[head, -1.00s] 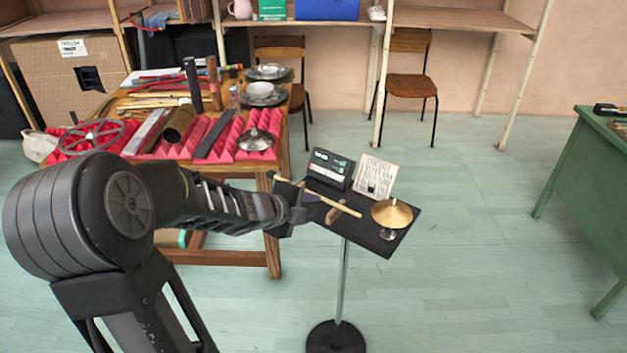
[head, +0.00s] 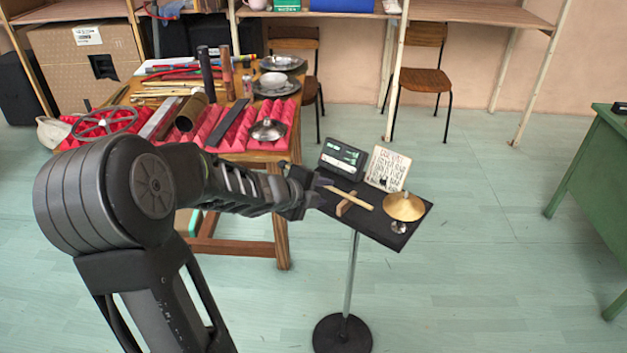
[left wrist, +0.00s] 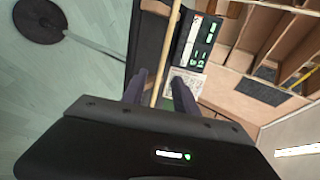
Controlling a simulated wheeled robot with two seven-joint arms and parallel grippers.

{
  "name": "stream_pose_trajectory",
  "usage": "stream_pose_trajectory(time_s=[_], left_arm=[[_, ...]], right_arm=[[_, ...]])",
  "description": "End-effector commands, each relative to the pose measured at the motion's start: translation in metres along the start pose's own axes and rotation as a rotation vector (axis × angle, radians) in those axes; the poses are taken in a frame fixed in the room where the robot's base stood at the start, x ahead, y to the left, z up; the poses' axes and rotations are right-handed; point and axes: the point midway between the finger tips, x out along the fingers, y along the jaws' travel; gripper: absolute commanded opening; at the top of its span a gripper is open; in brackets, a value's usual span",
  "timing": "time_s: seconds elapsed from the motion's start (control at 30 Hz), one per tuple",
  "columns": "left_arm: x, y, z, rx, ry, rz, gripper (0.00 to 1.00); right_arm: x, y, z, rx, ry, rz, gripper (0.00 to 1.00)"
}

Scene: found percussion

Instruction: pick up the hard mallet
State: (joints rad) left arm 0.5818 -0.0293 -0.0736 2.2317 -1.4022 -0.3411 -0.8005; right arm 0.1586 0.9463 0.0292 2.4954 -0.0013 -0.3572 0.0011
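The mallet (head: 352,198) is a thin pale wooden stick on a small dark stand table (head: 385,232). It lies across a wooden rest block (head: 345,207), its near-right end bare. Its far-left part is mostly hidden behind my left gripper (head: 318,190); a small dark end seems to show beyond it. In the left wrist view, the stick (left wrist: 164,58) runs between the two fingers of my left gripper (left wrist: 160,90). The fingers are apart, with gaps on both sides of the stick. Whether this is the hard mallet cannot be told. My right gripper is out of view.
The stand also holds a black display device (head: 343,158), a card with writing (head: 387,168) and a small brass cymbal (head: 404,206). A crowded wooden table (head: 281,220) is behind on the left. A green desk (head: 600,165) is at right; floor between is clear.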

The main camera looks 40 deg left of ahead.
Motion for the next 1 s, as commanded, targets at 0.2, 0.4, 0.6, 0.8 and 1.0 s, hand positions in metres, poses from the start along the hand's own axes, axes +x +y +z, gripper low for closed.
stream_pose_trajectory(time_s=[0.2,0.4,0.6,0.8,1.0], left_arm=[[0.025,0.001,0.0,-0.001,0.002,0.002,0.35],[0.05,0.0,0.0,-0.001,0.001,0.001,0.35],[0.051,-0.002,0.001,0.001,0.0,0.0,0.35],[0.051,-0.002,0.001,0.0,0.0,0.0,0.35],[0.051,-0.002,0.001,0.0,0.0,0.0,0.35]], right_arm=[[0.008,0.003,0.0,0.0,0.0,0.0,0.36],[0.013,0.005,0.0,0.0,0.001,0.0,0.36],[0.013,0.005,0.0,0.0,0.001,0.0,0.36],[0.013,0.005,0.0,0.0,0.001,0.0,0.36],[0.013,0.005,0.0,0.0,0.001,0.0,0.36]])
